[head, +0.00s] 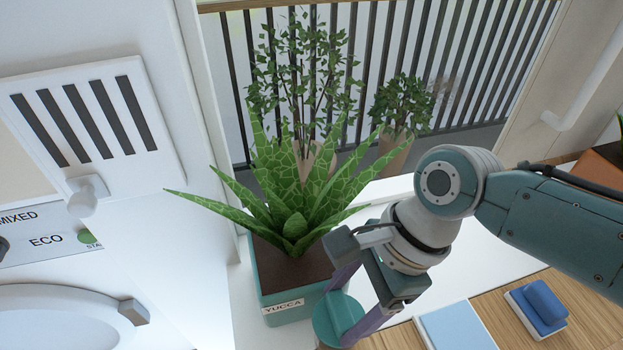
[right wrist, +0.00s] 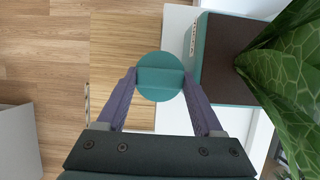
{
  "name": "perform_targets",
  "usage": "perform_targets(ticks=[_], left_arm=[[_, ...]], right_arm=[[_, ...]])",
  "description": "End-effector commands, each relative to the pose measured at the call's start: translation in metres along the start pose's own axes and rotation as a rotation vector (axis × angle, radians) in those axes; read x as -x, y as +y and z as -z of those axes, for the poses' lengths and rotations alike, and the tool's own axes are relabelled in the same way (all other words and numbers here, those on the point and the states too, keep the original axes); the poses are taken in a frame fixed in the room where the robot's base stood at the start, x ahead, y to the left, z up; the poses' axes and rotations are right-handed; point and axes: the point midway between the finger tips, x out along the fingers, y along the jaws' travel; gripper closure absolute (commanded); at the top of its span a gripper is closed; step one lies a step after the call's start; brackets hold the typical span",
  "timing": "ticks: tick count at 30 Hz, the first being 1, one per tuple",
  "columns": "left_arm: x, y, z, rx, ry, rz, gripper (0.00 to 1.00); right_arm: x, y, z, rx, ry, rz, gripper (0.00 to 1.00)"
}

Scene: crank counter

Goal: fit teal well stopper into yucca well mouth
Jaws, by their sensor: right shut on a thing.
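The teal well stopper (head: 338,318) is a round teal disc with a raised grip bar. My right gripper (head: 358,300) is shut on it, with its purple fingers on either side of the bar. In the right wrist view the stopper (right wrist: 160,90) sits between the fingertips. The yucca (head: 297,185) stands in a teal square pot (head: 290,310) labelled YUCCA, just left of the stopper in the head view. In the right wrist view the pot's rim (right wrist: 198,75) is right of the stopper, with a gap between. I cannot make out the well mouth. My left gripper is not in view.
A light blue book-like block (head: 457,328) and a blue object on a pad (head: 540,305) lie on the wooden surface at the lower right. A white appliance (head: 75,310) is at the left. Potted plants (head: 400,105) and a railing stand behind.

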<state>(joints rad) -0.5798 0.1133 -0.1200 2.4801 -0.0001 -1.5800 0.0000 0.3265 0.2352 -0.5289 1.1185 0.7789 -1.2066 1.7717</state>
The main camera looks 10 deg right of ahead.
Motion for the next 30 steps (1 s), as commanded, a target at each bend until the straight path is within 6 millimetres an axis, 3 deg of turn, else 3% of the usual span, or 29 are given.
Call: perform_targets(ticks=[29, 30], left_arm=[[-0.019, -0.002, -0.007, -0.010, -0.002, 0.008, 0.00], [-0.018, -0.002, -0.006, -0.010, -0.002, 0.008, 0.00]], right_arm=[[-0.023, 0.000, 0.010, 0.000, 0.000, 0.001, 0.93], [-0.022, 0.000, 0.009, 0.000, 0.000, 0.001, 0.28]])
